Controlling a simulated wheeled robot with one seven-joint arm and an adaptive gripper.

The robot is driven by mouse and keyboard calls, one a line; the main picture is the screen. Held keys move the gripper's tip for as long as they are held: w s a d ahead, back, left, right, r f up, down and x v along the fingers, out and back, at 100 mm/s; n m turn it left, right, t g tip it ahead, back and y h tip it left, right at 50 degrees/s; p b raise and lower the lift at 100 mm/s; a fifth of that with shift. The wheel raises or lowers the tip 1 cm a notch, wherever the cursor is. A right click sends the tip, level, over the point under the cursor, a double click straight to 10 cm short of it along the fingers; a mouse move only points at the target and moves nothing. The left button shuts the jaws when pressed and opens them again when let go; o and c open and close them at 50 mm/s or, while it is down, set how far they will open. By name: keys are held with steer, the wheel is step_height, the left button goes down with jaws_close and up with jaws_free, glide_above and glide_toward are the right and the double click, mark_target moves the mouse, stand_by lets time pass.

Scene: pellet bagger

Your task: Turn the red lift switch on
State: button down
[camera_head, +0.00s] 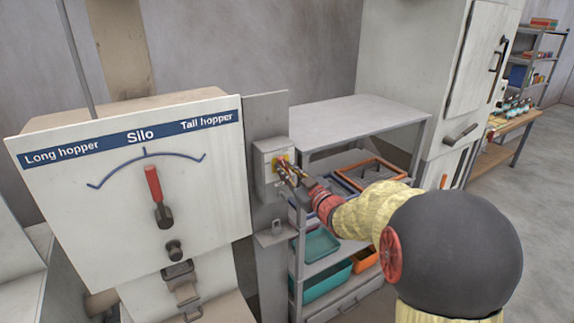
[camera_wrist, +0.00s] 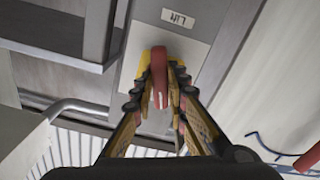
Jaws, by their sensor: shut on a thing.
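The red lift switch (camera_wrist: 159,68) is a red handle on a yellow plate (camera_wrist: 146,62), set on a grey box (camera_head: 262,165) beside the silo panel. In the wrist view a label reading "Lift" (camera_wrist: 178,18) shows upside down near it. My gripper (camera_wrist: 160,90) has its fingers on both sides of the red handle and is shut on it. In the head view my gripper (camera_head: 284,171) reaches the front of the box and hides most of the switch. Whether the switch is on or off I cannot tell.
The silo panel (camera_head: 105,215) with a red-handled lever (camera_head: 154,185) and a black knob (camera_head: 174,250) stands left of the box. A grey shelf unit (camera_head: 360,112) with teal bins (camera_head: 325,284) and trays stands to the right, close to my arm.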

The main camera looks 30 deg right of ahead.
steer(key=shift+m+p, duration=1.15)
steer(key=shift+m, duration=0.75)
steer(key=c, duration=1.8)
jaws_free()
steer(key=shift+c, duration=0.2)
steer(key=shift+o, duration=0.4)
steer(key=s, duration=1.2)
steer(key=shift+d, duration=0.2)
steer(key=shift+f, duration=0.15)
